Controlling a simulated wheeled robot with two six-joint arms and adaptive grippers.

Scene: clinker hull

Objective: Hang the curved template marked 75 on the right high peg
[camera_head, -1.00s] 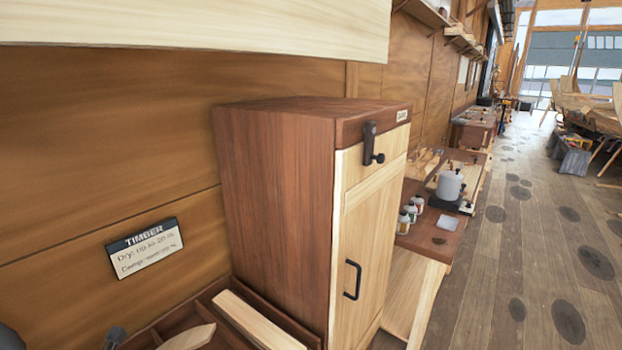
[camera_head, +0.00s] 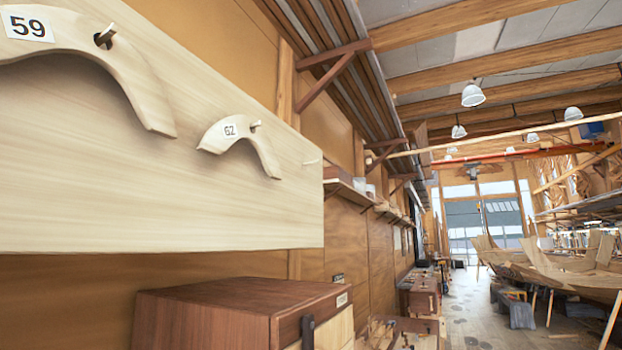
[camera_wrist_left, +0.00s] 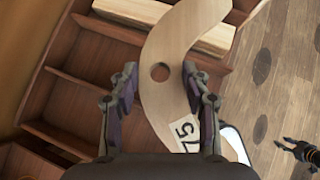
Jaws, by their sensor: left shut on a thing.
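In the left wrist view, the curved wooden template marked 75 (camera_wrist_left: 158,104) lies between the fingers of my left gripper (camera_wrist_left: 160,75), which is shut on it. Its round hole shows near the fingertips, and its label is by the right finger. In the head view, a pale peg board (camera_head: 150,190) hangs on the left wall. It carries a template marked 59 (camera_head: 100,50) and a smaller one marked 62 (camera_head: 240,145), each on a peg. A short pale bare peg (camera_head: 310,161) stands near its right end. A dark gripper, apparently my right (camera_wrist_left: 298,150), shows small at the wrist view's edge; its opening is unclear.
A brown cabinet (camera_head: 215,310) stands below the board's right end. In the wrist view, a compartmented wooden rack (camera_wrist_left: 85,70) with pale timber (camera_wrist_left: 130,10) lies beneath the template. A shelf (camera_head: 350,194) runs along the wall beyond the board. The floor aisle (camera_head: 475,300) is clear.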

